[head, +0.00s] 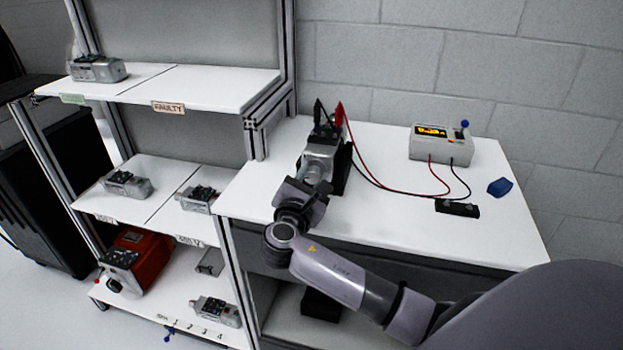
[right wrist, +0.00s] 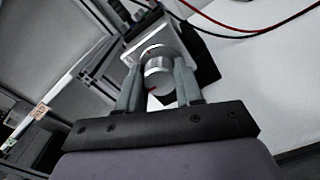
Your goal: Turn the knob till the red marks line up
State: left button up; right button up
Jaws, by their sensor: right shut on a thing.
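The grey servo (head: 322,152) sits on the white table near the shelf, against a dark holder. Its round silver knob (right wrist: 158,72) faces my right wrist camera. My right gripper (right wrist: 158,86) has one finger on each side of the knob and is shut on it. In the head view the right gripper (head: 308,184) reaches the near end of the servo and partly hides the knob. My left gripper is not in view.
A meter box (head: 440,146) with a lit orange display stands at the back right. Red and black leads (head: 375,180) run from it to the servo. A black block (head: 457,208) and a blue piece (head: 500,187) lie nearby. Shelves with several servos stand left.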

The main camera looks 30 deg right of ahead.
jog(key=m+b, duration=0.1)
jog(key=m, duration=0.2)
jog(key=shift+f, duration=0.2)
jog(key=m+b, duration=0.2)
jog(key=m, duration=0.1)
jog(key=shift+m+b, duration=0.35)
jog(key=shift+m, duration=0.05)
jog(key=m+b, duration=0.2)
jog(key=m, duration=0.1)
jog(key=shift+m+b, duration=0.3)
jog(key=shift+b, duration=0.1)
jog(key=m+b, duration=0.3)
jog(key=shift+m, duration=0.3)
jog(key=shift+m+b, duration=0.6)
jog(key=shift+m, duration=0.2)
jog(key=shift+r+m+b, duration=0.1)
jog(key=shift+m+b, duration=0.6)
jog(key=shift+m, duration=0.1)
jog(key=shift+r+m, duration=0.1)
jog(key=shift+m, duration=0.3)
jog(key=shift+b, duration=0.3)
jog(key=shift+r, duration=0.1)
